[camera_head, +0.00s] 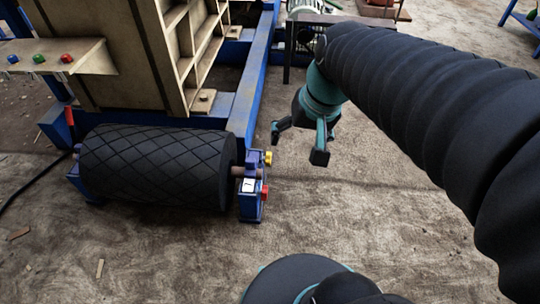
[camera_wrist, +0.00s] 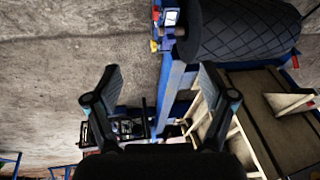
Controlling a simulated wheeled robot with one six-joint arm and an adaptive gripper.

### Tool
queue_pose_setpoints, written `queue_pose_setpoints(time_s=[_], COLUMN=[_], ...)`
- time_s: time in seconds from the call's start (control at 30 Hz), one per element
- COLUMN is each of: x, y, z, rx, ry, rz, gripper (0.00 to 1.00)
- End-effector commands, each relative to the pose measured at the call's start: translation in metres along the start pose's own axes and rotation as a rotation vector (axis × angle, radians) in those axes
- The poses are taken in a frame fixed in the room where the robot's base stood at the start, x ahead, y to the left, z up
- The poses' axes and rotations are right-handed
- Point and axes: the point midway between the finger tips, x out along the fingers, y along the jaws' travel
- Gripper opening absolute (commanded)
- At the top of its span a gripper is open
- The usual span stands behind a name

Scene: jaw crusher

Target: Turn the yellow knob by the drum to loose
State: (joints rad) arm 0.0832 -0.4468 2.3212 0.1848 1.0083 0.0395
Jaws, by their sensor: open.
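The yellow knob (camera_head: 268,158) sits on the upper part of the blue bracket (camera_head: 250,200) at the right end of the black drum (camera_head: 155,165). A red knob (camera_head: 265,192) is lower on the same bracket, beside a white label (camera_head: 249,185). In the wrist view the yellow knob (camera_wrist: 156,14) is small near the top edge, with the drum (camera_wrist: 250,27) to its right. My gripper (camera_head: 298,143) is open and empty, above and to the right of the knob in the head view, apart from it. Its fingers (camera_wrist: 163,88) are spread wide in the wrist view. The knob's pointer is too small to read.
A blue frame beam (camera_head: 252,80) runs back from the bracket beside the beige crusher body (camera_head: 115,60). A panel (camera_head: 70,58) with green, blue and red buttons juts out at upper left. The floor (camera_head: 380,225) right of the bracket is clear.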

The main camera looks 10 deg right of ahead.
Motion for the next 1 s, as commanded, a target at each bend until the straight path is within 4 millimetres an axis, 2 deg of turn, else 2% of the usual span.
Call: queue_pose_setpoints(time_s=[0.37, 0.57, 0.77, 1.0], x=[0.069, 0.116, 0.17, 0.244], y=[-0.006, -0.002, 0.01, 0.035], z=[-0.079, -0.12, -0.158, -0.195], rx=[0.329, 0.498, 0.667, 0.866], ry=[-0.287, -0.427, -0.561, -0.71], rz=[-0.154, -0.247, -0.348, -0.482], gripper=[0.82, 0.82, 0.82, 0.82])
